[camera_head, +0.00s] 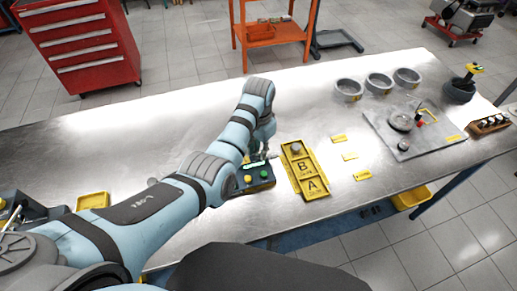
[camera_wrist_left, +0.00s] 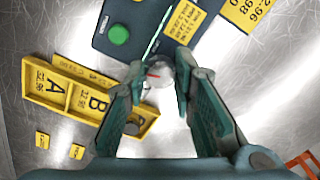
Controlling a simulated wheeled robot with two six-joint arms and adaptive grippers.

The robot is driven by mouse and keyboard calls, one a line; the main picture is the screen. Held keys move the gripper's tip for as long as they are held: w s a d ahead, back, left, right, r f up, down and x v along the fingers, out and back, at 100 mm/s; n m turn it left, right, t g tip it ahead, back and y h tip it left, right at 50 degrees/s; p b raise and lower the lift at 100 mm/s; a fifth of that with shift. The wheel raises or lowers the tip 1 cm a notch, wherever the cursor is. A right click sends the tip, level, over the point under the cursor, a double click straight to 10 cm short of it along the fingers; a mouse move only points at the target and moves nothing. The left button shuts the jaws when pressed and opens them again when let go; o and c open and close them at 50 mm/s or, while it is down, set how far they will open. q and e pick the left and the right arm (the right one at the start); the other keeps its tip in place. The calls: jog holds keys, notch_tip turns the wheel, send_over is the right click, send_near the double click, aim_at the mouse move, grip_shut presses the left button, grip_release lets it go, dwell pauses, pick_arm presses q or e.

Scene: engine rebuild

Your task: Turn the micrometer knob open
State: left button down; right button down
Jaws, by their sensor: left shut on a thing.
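My left gripper (camera_head: 268,152) reaches down over the far edge of a dark box (camera_head: 256,180) with a green and a yellow button. In the left wrist view the two green fingers (camera_wrist_left: 160,68) are shut on a round silvery knob (camera_wrist_left: 158,74) with a red mark, which I take as the micrometer knob. It sits at the edge of the dark box (camera_wrist_left: 112,14), near its green button (camera_wrist_left: 119,35) and a yellow label (camera_wrist_left: 182,20). In the head view my wrist hides the knob. The micrometer's frame cannot be made out. My right gripper is not in view.
A yellow tray (camera_head: 284,152) marked A and B lies right of the box, with a small grey part in it. Several small yellow labels (camera_head: 349,156) lie beyond. Three grey rings (camera_head: 348,90) and a grey plate fixture (camera_head: 385,130) stand further right. The table's left back is clear.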

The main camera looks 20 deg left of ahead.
pick_arm(q)
jog(key=m, duration=0.5)
jog(key=shift+f, duration=0.15)
jog(key=shift+d+m, duration=0.1)
jog(key=shift+m, duration=2.4)
jog(key=c, duration=1.3)
grip_release()
jog(key=shift+c, duration=0.2)
jog(key=shift+w, duration=0.1)
notch_tip(320, 180, up, 8)
jog(key=shift+f, duration=0.2)
